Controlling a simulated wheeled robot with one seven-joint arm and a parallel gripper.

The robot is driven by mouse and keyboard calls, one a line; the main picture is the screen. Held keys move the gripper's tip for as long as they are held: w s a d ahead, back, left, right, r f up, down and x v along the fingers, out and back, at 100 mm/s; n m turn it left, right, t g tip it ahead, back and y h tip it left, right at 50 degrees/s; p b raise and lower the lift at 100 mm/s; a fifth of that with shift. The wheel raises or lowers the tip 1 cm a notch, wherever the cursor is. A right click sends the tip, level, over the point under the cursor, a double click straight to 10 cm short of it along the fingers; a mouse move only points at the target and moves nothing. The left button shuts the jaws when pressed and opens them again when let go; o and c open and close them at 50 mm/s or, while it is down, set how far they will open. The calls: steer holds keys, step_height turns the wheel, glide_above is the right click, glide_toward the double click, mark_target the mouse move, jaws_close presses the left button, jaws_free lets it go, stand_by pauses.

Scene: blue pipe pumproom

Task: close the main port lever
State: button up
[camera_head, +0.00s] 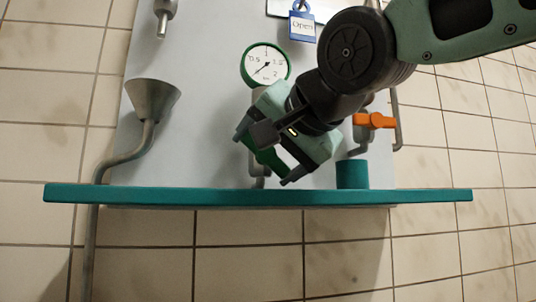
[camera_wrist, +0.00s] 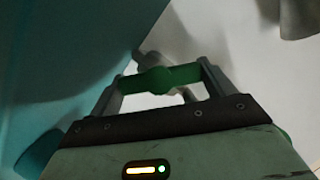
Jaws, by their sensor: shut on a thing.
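A green lever (camera_wrist: 160,78) shows in the wrist view, spanning the space between the two fingers of my gripper (camera_wrist: 160,85). It sits in front of a grey pipe fitting (camera_wrist: 152,60). The fingers are shut on the lever. In the head view my gripper (camera_head: 264,160) is below the round gauge, just above the teal shelf, tilted down to the left. No label naming the lever is visible.
A green-rimmed gauge (camera_head: 265,65) and a blue "Open" tag (camera_head: 302,25) are above. An orange valve handle (camera_head: 374,120) and teal cylinder (camera_head: 352,174) are right of my gripper. A grey funnel (camera_head: 152,98) is left. The teal shelf (camera_head: 200,194) runs below.

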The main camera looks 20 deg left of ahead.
steer(key=n+h+b, duration=0.1)
steer(key=n, duration=0.1)
steer(key=shift+n+h, duration=0.3)
steer(key=shift+s+a+r+n+t+h+b, duration=0.15)
steer(key=shift+n+t+h, duration=0.25)
steer(key=shift+n, duration=0.35)
steer(key=shift+w+d+f+n+t+h+b, duration=0.15)
steer(key=shift+n+t+h, duration=0.15)
steer(key=shift+n+h, duration=0.35)
steer(key=shift+s+a+r, duration=0.1)
steer(key=o, duration=0.7)
steer(key=shift+s, duration=0.1)
steer(key=b+v, duration=0.3)
steer(key=v, duration=1.4)
steer(key=shift+s, duration=0.1)
